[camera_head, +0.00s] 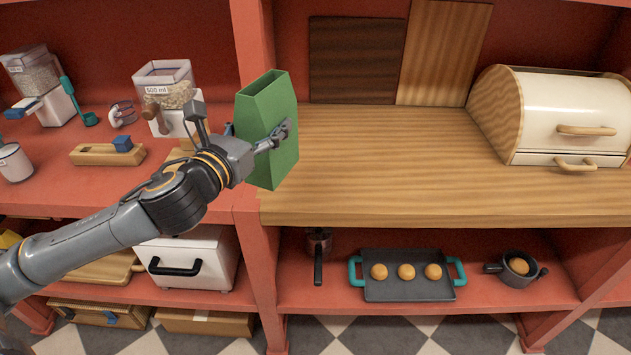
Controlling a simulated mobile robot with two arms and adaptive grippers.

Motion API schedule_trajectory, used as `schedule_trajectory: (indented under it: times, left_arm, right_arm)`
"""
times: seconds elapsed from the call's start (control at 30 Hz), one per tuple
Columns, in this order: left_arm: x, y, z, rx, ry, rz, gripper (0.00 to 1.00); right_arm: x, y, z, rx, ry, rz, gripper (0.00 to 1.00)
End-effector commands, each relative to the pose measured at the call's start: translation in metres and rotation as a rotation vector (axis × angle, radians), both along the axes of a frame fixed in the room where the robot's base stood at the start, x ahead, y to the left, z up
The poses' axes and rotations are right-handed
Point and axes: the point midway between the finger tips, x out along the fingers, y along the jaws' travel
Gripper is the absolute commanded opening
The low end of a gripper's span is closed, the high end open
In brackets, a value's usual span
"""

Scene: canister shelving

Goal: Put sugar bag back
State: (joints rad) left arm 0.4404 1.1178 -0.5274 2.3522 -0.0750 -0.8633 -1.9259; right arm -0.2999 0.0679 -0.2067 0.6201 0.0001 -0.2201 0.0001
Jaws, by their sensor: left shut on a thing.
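A green, open-topped bag or canister (262,110), the likely sugar bag, stands nearly upright with a slight tilt in front of the red shelf post. My left gripper (283,132) reaches in from the left and is shut on it, with the fingers against its right side. The bag's lower end overlaps the left edge of the wooden counter (400,195); I cannot tell whether it touches it. No label shows on the bag. My right gripper is not in view.
A cream bread box (565,110) stands at the counter's right, and two boards (358,62) lean behind. Dispensers (163,88) stand on the left shelf. A tray with buns (408,290) sits below. The middle of the counter is clear.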

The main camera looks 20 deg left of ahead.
Motion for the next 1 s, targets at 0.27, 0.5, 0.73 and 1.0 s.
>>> schedule_trajectory:
  times: [0.27, 0.5, 0.73, 1.0]
  left_arm:
    - [0.048, -0.019, -0.018, -0.008, 0.000, 0.000, 0.18]
    - [0.096, -0.038, -0.056, -0.006, 0.004, 0.000, 0.18]
    - [0.120, -0.047, -0.085, -0.003, -0.002, 0.000, 0.18]
    - [0.128, -0.050, -0.112, -0.005, 0.004, 0.000, 0.18]
  right_arm:
    - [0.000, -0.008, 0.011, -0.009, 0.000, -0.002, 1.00]
    - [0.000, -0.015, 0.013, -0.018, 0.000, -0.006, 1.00]
    - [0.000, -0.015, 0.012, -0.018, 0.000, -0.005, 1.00]
    - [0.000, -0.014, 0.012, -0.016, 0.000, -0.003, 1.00]
